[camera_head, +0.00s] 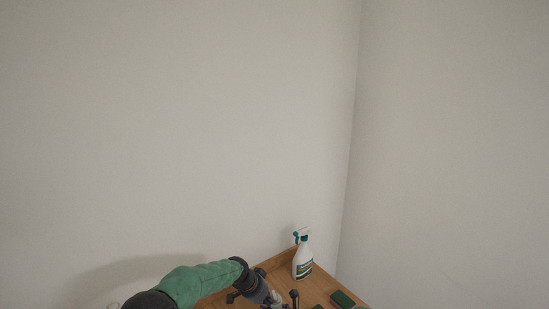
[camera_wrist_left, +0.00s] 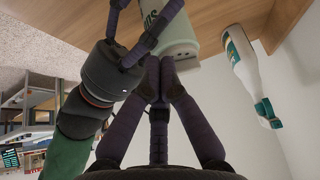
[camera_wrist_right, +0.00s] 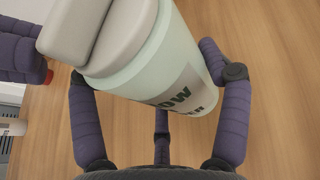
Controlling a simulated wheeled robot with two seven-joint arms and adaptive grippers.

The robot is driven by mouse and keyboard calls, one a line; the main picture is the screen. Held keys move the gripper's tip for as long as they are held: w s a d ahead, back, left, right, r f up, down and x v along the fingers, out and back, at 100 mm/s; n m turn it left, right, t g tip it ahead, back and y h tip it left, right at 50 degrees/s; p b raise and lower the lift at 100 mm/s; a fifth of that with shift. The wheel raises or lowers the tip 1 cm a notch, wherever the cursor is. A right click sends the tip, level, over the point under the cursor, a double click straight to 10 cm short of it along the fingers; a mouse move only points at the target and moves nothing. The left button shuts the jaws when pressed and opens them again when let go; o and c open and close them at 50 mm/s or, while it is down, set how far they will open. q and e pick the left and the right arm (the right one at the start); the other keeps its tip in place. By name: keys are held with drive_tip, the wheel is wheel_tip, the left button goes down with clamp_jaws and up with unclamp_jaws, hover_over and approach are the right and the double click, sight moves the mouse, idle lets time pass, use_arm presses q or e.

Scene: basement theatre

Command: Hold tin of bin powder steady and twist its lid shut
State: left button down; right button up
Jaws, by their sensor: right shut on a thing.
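The tin of bin powder (camera_wrist_right: 172,75) is pale green with dark lettering and shows large in the right wrist view. Its grey lid (camera_wrist_right: 120,45) has a raised bar on top and sits on the tin's end. My right gripper (camera_wrist_right: 150,85) is shut around the tin's body. In the left wrist view the tin (camera_wrist_left: 172,25) is at the top, and my left gripper's fingertips (camera_wrist_left: 160,62) come together close by its lid (camera_wrist_left: 187,63); I cannot tell whether they touch it. In the head view my left gripper (camera_head: 272,297) is low and partly cut off.
A white spray bottle (camera_head: 303,264) with a green label stands on the wooden table (camera_head: 280,262) near the corner. A green sponge (camera_head: 342,299) lies to its right. Bare walls rise behind the table.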

use_arm(q)
drive_tip(key=shift+w+d, duration=0.1)
drive_tip(key=shift+w, duration=0.1)
idle(0.5)
drive_tip(key=shift+w+a, duration=0.35)
drive_tip(key=shift+a, duration=0.1)
drive_tip(key=shift+w+a, duration=0.25)
drive_tip(key=shift+w, duration=0.3)
idle(0.4)
drive_tip(key=shift+a, duration=0.1)
wheel_tip(320, 180, up, 6)
drive_tip(key=shift+s+a, duration=0.15)
drive_tip(key=shift+a, duration=0.15)
idle(0.7)
